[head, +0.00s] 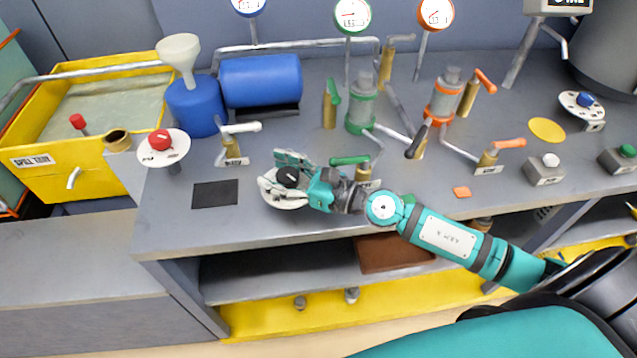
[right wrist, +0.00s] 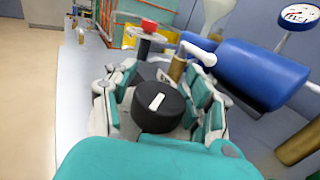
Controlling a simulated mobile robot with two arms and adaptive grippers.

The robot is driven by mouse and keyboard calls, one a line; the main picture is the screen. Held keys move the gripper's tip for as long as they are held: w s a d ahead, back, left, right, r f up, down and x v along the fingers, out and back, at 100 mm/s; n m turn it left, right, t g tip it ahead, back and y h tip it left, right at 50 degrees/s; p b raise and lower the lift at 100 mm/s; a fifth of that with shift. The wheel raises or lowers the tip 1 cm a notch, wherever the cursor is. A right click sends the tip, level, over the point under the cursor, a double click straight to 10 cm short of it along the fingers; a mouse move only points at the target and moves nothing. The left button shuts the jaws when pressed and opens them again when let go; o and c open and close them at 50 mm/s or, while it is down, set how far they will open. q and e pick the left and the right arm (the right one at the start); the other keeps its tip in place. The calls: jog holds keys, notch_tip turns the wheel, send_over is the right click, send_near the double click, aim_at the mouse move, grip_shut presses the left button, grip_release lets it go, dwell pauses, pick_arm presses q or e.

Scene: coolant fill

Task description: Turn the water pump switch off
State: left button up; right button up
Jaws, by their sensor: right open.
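A black rotary knob (head: 287,178) sits on a round white dial plate (head: 283,200) near the front edge of the grey bench. In the right wrist view the knob (right wrist: 158,107) has a white pointer mark on top, tilted slightly to the right. My right gripper (right wrist: 160,100) is open, with a finger on each side of the knob; I cannot tell whether they touch it. In the head view the right gripper (head: 292,171) covers part of the knob and plate. The plate's lettering is too small to read. My left gripper is not in view.
A red knob (head: 159,140) on a white dial is to the left, and a blue knob (head: 586,99) on another is far right. A green-handled valve (head: 350,160) stands close by the right gripper. A black square (head: 215,194) lies flat on the bench.

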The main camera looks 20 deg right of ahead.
jog(key=v, duration=1)
jog(key=shift+s+d, duration=0.15)
jog(key=shift+d, duration=0.05)
jog(key=shift+o, duration=0.4)
